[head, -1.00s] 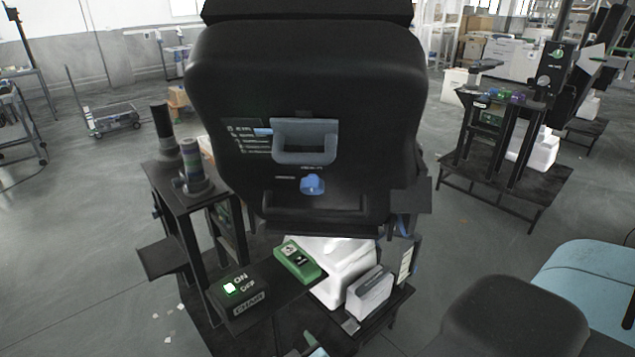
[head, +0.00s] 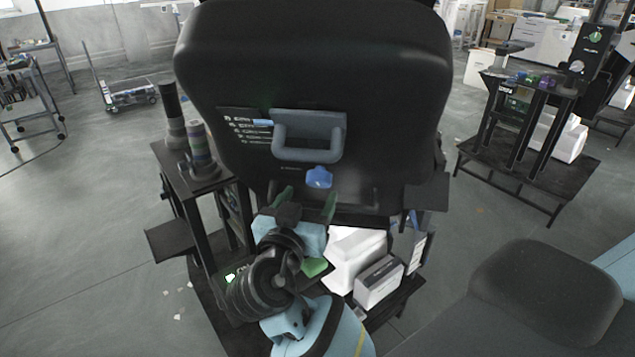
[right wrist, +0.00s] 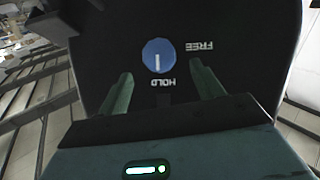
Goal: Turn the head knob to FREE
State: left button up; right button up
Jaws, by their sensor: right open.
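The blue head knob (head: 319,177) sits on the black column head, below a grey handle. In the right wrist view, the round blue knob (right wrist: 159,56) has a white line pointing down toward the word HOLD (right wrist: 161,82). The word FREE (right wrist: 199,47) is upside down to its right. My right gripper (head: 307,201) is open and empty just below the knob, its green fingers apart. In the right wrist view, the fingers (right wrist: 161,85) stand left and right of the knob without visible contact. My left gripper is out of view.
The grey handle (head: 308,139) juts out above the knob. A side stand (head: 172,160) with dark cylinders is at the left. White and grey boxes (head: 379,283) sit below right. A dark rounded seat (head: 545,298) is at the lower right.

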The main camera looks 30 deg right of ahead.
aim_at(316, 183)
jog(key=shift+p+x, duration=0.3)
jog(key=shift+x, duration=2.45)
jog(key=shift+c, duration=0.3)
jog(key=c, duration=0.9)
